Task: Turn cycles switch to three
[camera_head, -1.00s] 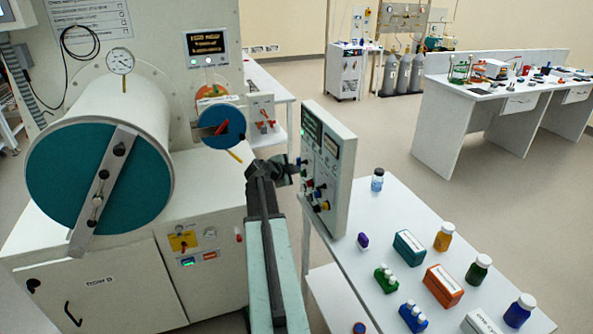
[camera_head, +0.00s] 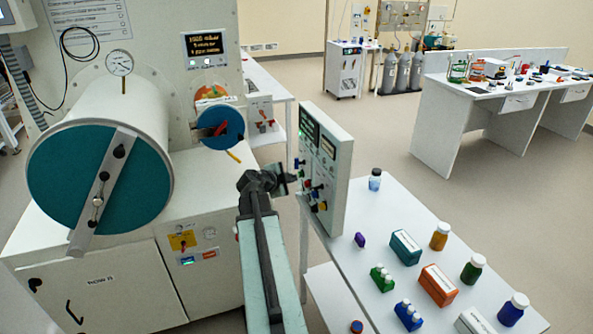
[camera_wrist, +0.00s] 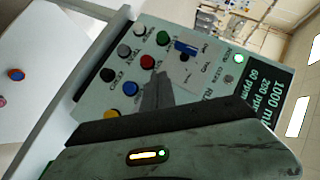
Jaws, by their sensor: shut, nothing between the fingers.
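The control panel (camera_head: 325,165) is a pale upright box on the white bench, with displays and coloured knobs on its face. In the wrist view the panel (camera_wrist: 120,75) looks tilted. A blue switch (camera_wrist: 187,48) sits on a pale plate with small labels, which look like ONE, TWO and a third. Its exact setting is too small to read. My gripper (camera_head: 284,183) is shut and empty, just left of the panel face. In the wrist view my gripper (camera_wrist: 156,92) covers part of the panel's lower area, apart from the blue switch. Contact with the panel cannot be told.
Several coloured buttons, among them red (camera_wrist: 148,62), green (camera_wrist: 163,38) and yellow (camera_wrist: 111,113), crowd the switch. A lit green lamp (camera_wrist: 239,58) is near the display. The glovebox drum (camera_head: 100,150) stands left. Bottles and boxes, including an orange box (camera_head: 438,285), fill the bench.

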